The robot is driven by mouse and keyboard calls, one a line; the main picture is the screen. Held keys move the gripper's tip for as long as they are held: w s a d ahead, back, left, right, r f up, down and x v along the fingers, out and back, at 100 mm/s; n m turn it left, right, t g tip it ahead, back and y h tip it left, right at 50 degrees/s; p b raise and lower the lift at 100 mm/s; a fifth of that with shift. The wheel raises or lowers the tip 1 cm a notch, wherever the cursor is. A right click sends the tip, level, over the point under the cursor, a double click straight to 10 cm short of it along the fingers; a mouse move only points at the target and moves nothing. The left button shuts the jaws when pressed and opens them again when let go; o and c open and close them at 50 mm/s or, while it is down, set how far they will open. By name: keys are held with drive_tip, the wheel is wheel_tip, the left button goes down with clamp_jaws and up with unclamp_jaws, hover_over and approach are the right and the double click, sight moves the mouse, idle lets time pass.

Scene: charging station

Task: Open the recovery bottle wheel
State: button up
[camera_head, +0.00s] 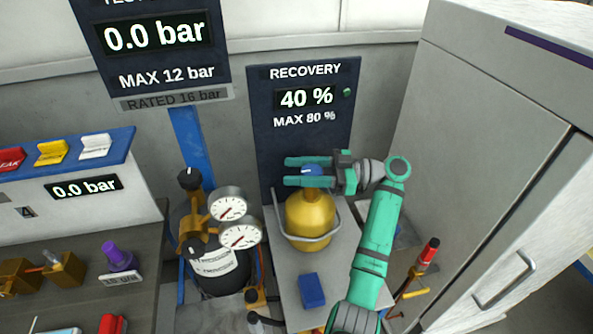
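The recovery bottle (311,221) is a yellow cylinder with a grey carrying frame, standing upright on a light grey platform below the recovery display. Its small blue wheel (311,170), with a white mark, is on top. My green gripper (306,171) reaches in from the right at the height of the wheel. Its two fingers are apart and point left, one on the far side of the wheel and one on the near side. The near finger hides part of the wheel and its stem. I cannot tell whether the fingers touch the wheel.
The recovery display (306,98) behind the bottle reads 40 %, max 80 %. Two round gauges (234,219) on a brass manifold stand close on the left. A blue block (312,291) lies in front of the bottle. A large grey cabinet (480,150) bounds the right side.

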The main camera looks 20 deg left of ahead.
drive_tip(key=o, duration=0.4)
drive_tip(key=shift+s+a+f, duration=0.1)
drive_tip(key=shift+s+a, duration=0.05)
drive_tip(key=v, duration=1)
drive_tip(key=shift+d, duration=0.25)
drive_tip(key=shift+d, duration=0.25)
